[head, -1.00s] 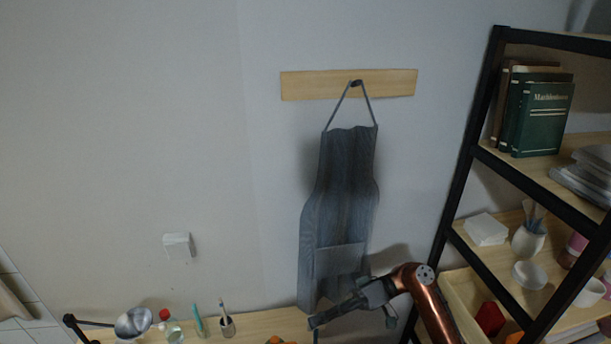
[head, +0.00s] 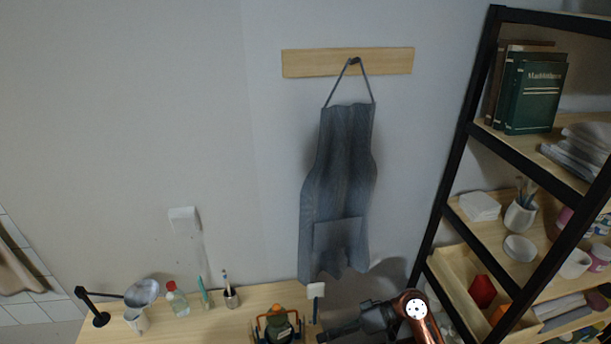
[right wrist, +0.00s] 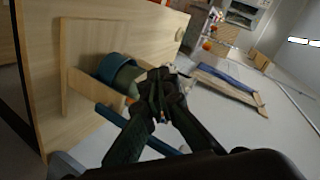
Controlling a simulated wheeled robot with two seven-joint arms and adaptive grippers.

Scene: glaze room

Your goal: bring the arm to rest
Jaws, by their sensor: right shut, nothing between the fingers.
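My right gripper (head: 324,335) is shut and empty at the bottom of the head view, low over the right part of the wooden worktop (head: 185,326). My copper-coloured arm comes in from the lower right. In the right wrist view the closed dark fingers (right wrist: 160,85) meet in mid-picture, with nothing seen between them. A blue-grey apron (head: 338,185) hangs by its strap from a wooden peg rail (head: 300,63), above and apart from the gripper. My left gripper is not in view.
A black shelf rack (head: 458,165) with books (head: 535,98) and jars stands close to the right of my arm. On the worktop are a lamp (head: 142,293), a bottle (head: 177,299), a brush cup (head: 231,297) and an orange-and-dark object (head: 278,326). The wall at left is mostly bare.

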